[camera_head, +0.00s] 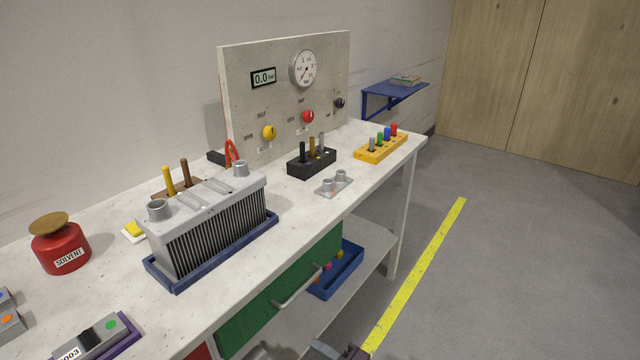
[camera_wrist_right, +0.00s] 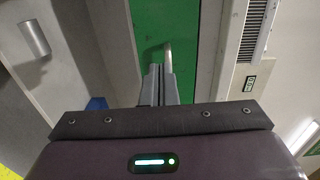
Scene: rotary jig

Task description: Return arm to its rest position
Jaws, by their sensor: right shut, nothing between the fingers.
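My right gripper (camera_head: 337,350) shows only in part at the bottom edge of the head view, in front of the bench and below the green drawer (camera_head: 290,290). In the right wrist view its two grey fingers (camera_wrist_right: 159,84) are together, with nothing held between them. They point toward the green drawer front (camera_wrist_right: 150,25) and its handle (camera_wrist_right: 168,55); I cannot tell the exact gap. In the head view the bar handle (camera_head: 298,288) is clear of the gripper. My left gripper is not in view.
The bench (camera_head: 310,225) carries a radiator (camera_head: 205,225) in a blue tray, a red solvent can (camera_head: 60,245), peg blocks and a gauge panel (camera_head: 285,100). A blue bin (camera_head: 340,270) sits on the lower shelf. The floor right of the yellow line (camera_head: 420,270) is clear.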

